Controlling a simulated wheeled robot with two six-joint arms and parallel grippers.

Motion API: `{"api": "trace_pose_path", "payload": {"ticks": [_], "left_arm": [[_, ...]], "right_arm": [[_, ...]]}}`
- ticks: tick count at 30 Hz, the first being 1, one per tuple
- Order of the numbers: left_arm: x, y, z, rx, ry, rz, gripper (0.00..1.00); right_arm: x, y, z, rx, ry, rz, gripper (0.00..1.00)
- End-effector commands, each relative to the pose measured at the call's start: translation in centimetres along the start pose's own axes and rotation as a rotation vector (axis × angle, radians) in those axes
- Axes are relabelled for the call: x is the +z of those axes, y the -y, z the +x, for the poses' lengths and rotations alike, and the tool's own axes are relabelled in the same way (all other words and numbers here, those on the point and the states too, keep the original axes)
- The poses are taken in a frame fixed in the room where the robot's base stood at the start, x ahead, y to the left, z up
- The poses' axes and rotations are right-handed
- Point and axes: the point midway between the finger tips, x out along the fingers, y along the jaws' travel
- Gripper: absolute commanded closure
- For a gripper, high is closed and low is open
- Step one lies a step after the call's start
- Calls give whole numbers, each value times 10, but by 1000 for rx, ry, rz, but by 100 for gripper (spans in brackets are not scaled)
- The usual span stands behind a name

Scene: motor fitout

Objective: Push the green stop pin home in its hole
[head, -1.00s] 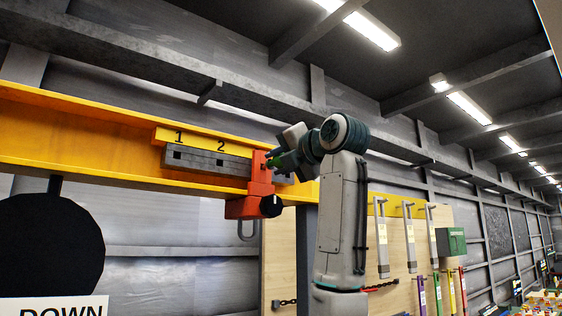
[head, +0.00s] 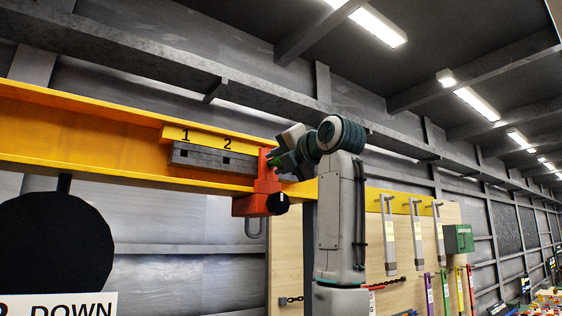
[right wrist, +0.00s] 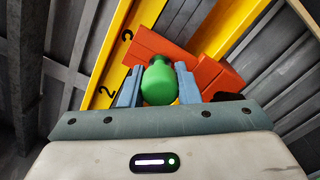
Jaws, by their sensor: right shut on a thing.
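The green stop pin (right wrist: 160,82) is between the two blue fingers of my right gripper (right wrist: 158,86) in the right wrist view. The gripper is shut on its rounded green head. The pin stands against the orange-red trolley (right wrist: 210,72) on the yellow beam. In the head view, my right gripper (head: 276,160) is at the right side of the trolley (head: 266,190), with a little green showing between. The hole and the pin's shank are hidden, so I cannot tell how deep the pin sits. My left gripper is out of view.
The yellow beam (head: 70,130) carries a numbered strip (head: 205,138) and a grey bar (head: 212,160) with square holes. A black disc (head: 55,245) is at lower left. Tools hang on a wooden board (head: 405,262) at the right.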

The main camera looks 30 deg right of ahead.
Motion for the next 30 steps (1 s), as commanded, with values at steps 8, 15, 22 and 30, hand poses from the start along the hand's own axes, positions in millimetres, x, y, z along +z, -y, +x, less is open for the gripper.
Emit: {"api": "trace_pose_path", "payload": {"ticks": [8, 15, 22, 30], "left_arm": [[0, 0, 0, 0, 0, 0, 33], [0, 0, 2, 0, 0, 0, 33], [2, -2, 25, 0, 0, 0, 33], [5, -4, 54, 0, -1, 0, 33]], "right_arm": [[0, 0, 1, 1, 0, 0, 46], [0, 0, -1, 1, 0, 0, 46], [-3, 4, -32, 4, 3, -1, 46], [-3, 3, -85, 3, 2, -1, 46]]}}
